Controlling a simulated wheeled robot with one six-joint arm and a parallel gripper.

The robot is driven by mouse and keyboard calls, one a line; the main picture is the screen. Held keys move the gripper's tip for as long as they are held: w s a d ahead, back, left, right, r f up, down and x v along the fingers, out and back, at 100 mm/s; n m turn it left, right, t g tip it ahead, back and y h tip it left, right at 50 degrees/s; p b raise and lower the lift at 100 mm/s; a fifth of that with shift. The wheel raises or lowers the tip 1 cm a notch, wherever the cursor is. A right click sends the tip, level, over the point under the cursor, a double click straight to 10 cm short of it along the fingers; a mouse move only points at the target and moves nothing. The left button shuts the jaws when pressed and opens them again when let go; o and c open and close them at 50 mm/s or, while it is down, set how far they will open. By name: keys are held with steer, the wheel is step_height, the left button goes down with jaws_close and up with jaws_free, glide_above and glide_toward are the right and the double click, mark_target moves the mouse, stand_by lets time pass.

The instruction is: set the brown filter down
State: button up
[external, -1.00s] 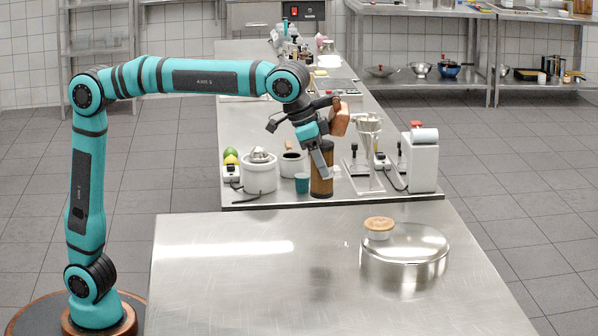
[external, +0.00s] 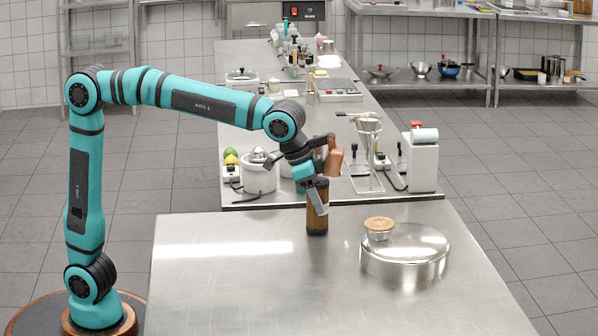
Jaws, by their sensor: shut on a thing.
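The brown filter (external: 317,222) is a dark brown upright cylinder in the external view. My gripper (external: 316,196) is shut on its upper part, and the fingers hide some of it. The filter's bottom end appears at or just above the far part of the front steel table (external: 230,270). I cannot tell whether it touches the surface.
A white pot (external: 259,178), a metal stand (external: 368,155) and a white dispenser (external: 420,160) are on the back table. The table's front left is clear.

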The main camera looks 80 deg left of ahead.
steer(key=shift+f, duration=0.3)
steer(key=o, duration=1.1)
steer(key=shift+c, duration=0.2)
steer(key=v, duration=1.2)
steer(key=shift+r, duration=0.15)
steer(key=shift+a, duration=0.1)
steer(key=s+a+r+n+t, duration=0.1)
steer(key=s+a+n+t, duration=0.1)
steer(key=s+a+t, duration=1.1)
steer(key=s+a, duration=1.2)
steer(key=s, duration=0.4)
steer(key=shift+s+a+r+y, duration=0.25)
steer(key=shift+a+r+y, duration=0.05)
steer(key=shift+r+y, duration=0.1)
